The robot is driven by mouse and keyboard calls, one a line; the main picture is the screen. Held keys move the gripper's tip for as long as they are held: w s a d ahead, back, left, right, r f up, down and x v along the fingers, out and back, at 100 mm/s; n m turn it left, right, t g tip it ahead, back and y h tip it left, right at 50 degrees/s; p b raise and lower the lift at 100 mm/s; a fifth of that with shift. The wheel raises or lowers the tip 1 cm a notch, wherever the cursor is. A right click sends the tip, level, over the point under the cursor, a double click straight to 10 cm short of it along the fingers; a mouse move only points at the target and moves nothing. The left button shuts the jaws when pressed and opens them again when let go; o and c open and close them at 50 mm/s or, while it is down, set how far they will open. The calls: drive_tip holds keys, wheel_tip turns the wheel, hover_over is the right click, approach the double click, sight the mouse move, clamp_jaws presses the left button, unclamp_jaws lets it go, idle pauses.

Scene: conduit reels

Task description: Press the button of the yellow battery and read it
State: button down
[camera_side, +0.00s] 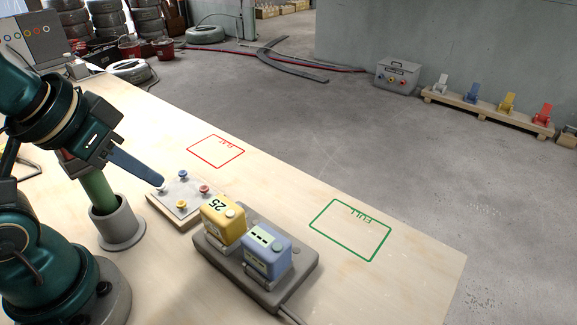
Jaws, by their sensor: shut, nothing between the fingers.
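The yellow battery (223,221) stands upright in the left slot of a dark grey charger (305,268). My gripper (160,185) is shut and empty. Its tip is over the left corner of a small panel (165,204), at a pale knob, left of the yellow battery and apart from it. I cannot tell whether the tip touches the knob.
The panel also has blue, red and yellow knobs. A green cylinder stands in a grey holder (121,229) beside my arm. A red outline (216,151) and a green outline marked FULL (350,230) lie empty on the wooden table. The table's right part is clear.

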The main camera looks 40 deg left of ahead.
drive_tip(key=shift+s+d+m+h, duration=0.1)
drive_tip(key=shift+d+m+h, duration=0.35)
drive_tip(key=shift+d, duration=0.35)
